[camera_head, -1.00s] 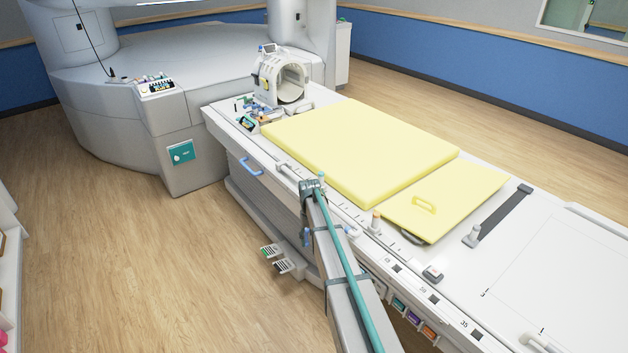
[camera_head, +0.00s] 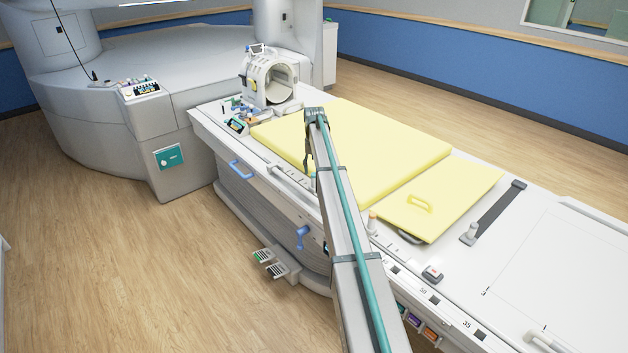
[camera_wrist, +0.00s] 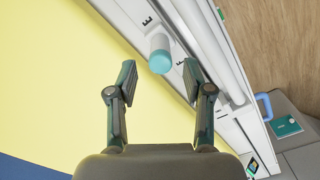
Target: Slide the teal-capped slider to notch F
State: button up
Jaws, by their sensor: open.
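The teal-capped slider (camera_wrist: 160,58) shows in the wrist view as a pale post with a teal top on the white track strip beside the yellow pad. My gripper (camera_wrist: 159,70) is open, its two dark green fingers spread to the left and right of the cap with a gap on each side. Nothing is held. A black letter mark (camera_wrist: 147,20) is on the strip above the slider and a smaller dark mark (camera_wrist: 181,62) is to its right; I cannot read them surely. In the head view my arm hides the slider.
The yellow pad (camera_head: 375,150) covers the table beside the track. A blue handle (camera_head: 241,169) sticks out of the table side. A white ring-shaped device (camera_head: 270,80) and small items stand at the table's far end.

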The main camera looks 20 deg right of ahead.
aim_at(314, 174)
notch_tip(314, 174, down, 6)
jog(key=shift+r, duration=0.1)
dwell(0.4)
grip_shut()
